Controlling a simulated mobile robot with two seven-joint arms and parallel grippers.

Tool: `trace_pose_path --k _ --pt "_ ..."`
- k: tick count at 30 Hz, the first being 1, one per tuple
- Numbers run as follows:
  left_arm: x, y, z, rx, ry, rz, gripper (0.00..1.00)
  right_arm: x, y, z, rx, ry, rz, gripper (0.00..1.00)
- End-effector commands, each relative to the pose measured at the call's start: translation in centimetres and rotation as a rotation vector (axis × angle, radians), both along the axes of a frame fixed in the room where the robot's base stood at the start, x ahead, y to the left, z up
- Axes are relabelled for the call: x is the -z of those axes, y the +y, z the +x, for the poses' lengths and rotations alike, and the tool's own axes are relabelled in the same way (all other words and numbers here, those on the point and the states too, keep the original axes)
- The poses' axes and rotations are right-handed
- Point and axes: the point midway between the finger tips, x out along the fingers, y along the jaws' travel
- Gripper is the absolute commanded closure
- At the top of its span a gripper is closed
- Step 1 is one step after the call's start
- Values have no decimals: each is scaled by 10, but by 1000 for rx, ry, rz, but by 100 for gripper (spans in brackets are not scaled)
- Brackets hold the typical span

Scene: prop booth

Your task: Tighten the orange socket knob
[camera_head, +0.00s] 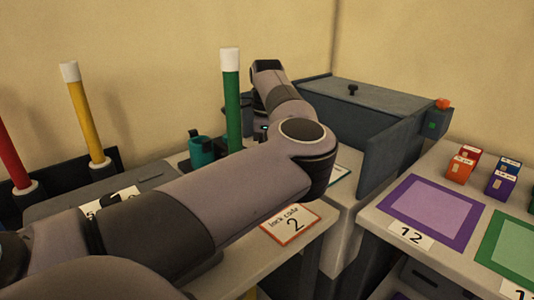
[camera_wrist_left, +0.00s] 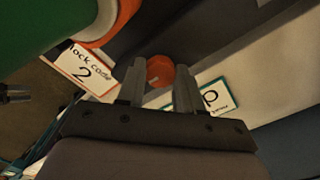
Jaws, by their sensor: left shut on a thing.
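The orange socket knob (camera_wrist_left: 160,70) shows in the left wrist view as a round orange piece between the fingertips of my left gripper (camera_wrist_left: 160,82). The two grey fingers stand on either side of it, and the gripper is shut on it. The knob sits between the "lock code 2" card and a teal-bordered card. In the head view my left arm comes in from the left and bends over the counter; it hides the knob, and I cannot make out the fingertips there.
A green pole (camera_head: 231,100) and teal cups (camera_head: 202,151) stand behind my arm. Yellow (camera_head: 85,115) and red (camera_head: 12,150) poles stand left. The lock code card (camera_head: 290,223) lies in front. A grey box (camera_head: 375,110) stands behind right. Purple (camera_head: 431,212) and green mats lie right.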

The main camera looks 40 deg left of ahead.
Motion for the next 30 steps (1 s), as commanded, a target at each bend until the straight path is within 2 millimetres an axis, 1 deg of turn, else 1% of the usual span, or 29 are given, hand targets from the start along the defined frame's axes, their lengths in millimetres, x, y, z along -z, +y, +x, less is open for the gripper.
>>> trace_pose_path --k 8,30 --pt "-1 0 0 188 0 0 95 -3 0 0 0 2 0 31" --pt "-1 0 1 889 -1 1 95 -7 0 -2 -2 5 -2 31"
